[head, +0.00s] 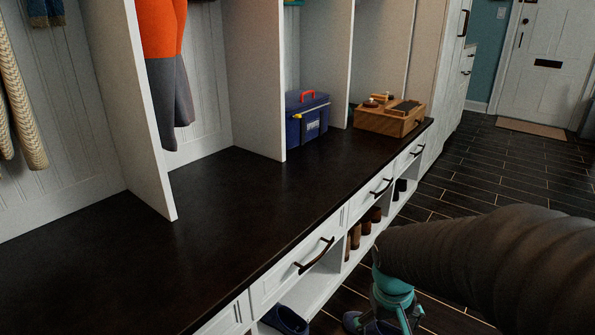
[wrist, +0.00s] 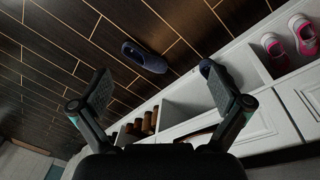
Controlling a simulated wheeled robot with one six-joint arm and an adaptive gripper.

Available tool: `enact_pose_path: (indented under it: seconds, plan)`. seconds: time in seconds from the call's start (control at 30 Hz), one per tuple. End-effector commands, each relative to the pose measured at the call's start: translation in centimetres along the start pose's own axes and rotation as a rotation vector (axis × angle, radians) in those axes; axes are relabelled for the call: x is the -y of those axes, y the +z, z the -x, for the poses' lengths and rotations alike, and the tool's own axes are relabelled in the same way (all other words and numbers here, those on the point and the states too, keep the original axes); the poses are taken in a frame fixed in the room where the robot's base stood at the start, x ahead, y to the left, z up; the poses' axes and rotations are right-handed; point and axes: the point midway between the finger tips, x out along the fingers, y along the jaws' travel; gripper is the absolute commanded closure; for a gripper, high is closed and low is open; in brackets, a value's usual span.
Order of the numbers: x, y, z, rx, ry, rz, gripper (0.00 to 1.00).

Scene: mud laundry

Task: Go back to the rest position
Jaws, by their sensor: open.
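My gripper (wrist: 165,93) is open in the wrist view, its two fingers spread apart with nothing between them. Beyond the fingers in that view are the dark plank floor and the open shoe shelves under the bench. In the head view my arm comes in from the lower right, and the turquoise part of my wrist shows low in front of the bench; the fingertips are not visible there.
A dark bench top (head: 150,270) runs along cubbies holding a blue toolbox (head: 307,120) and a wooden box (head: 390,118). Drawers with protruding handles (head: 314,256) line its front. A dark blue shoe (wrist: 145,57) lies on the floor. Pink shoes (wrist: 275,52) sit on a shelf.

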Motion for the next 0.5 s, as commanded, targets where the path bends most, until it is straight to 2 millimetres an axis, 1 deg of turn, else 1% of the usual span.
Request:
enact_pose_path:
  seconds: [0.03,0.1,0.3,0.5]
  plan:
    - [0.2,0.9,1.9,-0.020,-0.013,-0.018,0.00]
    - [0.5,2.0,3.9,-0.041,-0.032,-0.041,0.00]
    - [1.4,4.7,9.2,-0.143,-0.080,-0.093,0.00]
    - [1.4,6.3,14.1,-0.297,-0.091,-0.116,0.00]
